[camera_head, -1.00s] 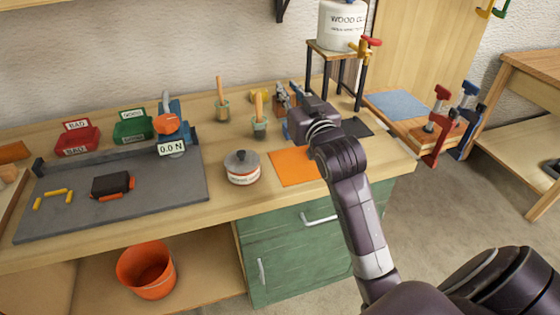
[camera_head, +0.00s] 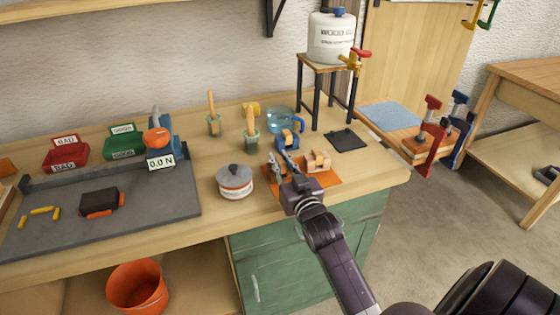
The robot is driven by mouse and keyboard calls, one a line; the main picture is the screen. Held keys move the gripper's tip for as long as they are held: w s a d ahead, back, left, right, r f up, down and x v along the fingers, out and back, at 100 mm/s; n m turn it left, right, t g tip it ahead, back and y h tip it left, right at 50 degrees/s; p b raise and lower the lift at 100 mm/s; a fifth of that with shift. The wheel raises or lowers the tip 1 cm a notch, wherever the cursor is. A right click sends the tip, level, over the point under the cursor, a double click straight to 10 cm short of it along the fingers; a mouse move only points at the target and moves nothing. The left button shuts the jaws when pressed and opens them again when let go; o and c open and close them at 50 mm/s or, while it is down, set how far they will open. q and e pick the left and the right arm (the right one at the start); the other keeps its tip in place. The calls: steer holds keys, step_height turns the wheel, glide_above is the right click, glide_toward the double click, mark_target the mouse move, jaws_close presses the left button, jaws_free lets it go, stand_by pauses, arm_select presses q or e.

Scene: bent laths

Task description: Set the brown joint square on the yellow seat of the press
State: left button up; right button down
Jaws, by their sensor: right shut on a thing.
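My right gripper (camera_head: 280,162) is low over the left part of the orange mat (camera_head: 328,178). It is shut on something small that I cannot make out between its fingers. A stepped light-brown wooden piece (camera_head: 319,161) is on the mat, right of the fingers; I cannot tell if it is the brown joint. The press, blue with an orange knob (camera_head: 158,138) and a 0.0 N display, stands at the left on a grey plate (camera_head: 150,195). Yellow bracket pieces (camera_head: 42,211) lie on the plate, left of a dark block (camera_head: 100,202) with orange pieces. My left gripper is out of view.
A blue clamp-like thing (camera_head: 287,138) stands just behind the right fingers, with a blue mug (camera_head: 281,120) behind it. A tin (camera_head: 234,182) is left of the gripper.

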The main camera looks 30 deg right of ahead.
steer(key=shift+f, duration=0.15)
steer(key=c, duration=1.8)
jaws_free()
steer(key=shift+c, duration=0.2)
